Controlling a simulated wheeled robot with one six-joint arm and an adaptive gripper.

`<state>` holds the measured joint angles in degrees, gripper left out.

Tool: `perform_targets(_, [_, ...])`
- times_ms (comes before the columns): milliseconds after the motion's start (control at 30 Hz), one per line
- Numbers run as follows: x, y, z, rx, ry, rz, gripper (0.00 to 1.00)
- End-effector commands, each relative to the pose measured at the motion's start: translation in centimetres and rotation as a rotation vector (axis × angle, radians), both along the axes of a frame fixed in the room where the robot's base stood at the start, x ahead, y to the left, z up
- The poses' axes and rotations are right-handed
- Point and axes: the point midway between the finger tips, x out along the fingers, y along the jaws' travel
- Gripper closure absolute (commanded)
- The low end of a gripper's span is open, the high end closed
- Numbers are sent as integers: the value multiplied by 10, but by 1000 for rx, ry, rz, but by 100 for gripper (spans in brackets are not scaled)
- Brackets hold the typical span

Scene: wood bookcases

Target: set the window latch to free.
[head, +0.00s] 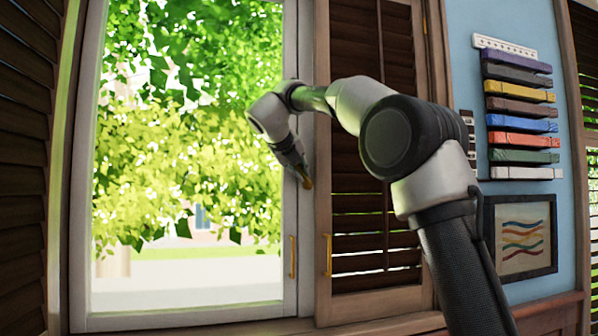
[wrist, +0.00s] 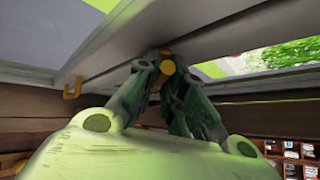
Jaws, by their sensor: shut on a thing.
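The window latch (head: 307,183) is a small brass piece on the frame at the right side of the window. In the wrist view the brass latch (wrist: 167,68) shows between my fingertips. My gripper (head: 300,172) reaches it from the upper left in the head view. In the wrist view my gripper (wrist: 163,75) is shut on the latch, one finger on each side. The fingers hide part of the latch, so I cannot tell its exact turn.
A brass handle (head: 292,257) is on the window's right stile, and a second handle (head: 328,255) is on the louvred shutter (head: 375,245). Coloured bars (head: 518,97) and a framed picture (head: 521,237) hang on the blue wall to the right.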

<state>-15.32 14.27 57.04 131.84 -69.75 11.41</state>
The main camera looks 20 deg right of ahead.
Motion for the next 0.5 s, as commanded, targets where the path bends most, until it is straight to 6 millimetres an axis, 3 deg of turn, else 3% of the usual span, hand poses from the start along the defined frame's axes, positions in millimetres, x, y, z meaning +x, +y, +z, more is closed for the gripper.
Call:
perform_targets(167, [0, 0, -1, 0, 2, -1, 100])
perform_targets(200, [0, 0, -1, 0, 2, -1, 82])
perform_targets(233, [0, 0, -1, -1, 2, -1, 80])
perform_targets(500, [0, 0, 0, -1, 1, -1, 80])
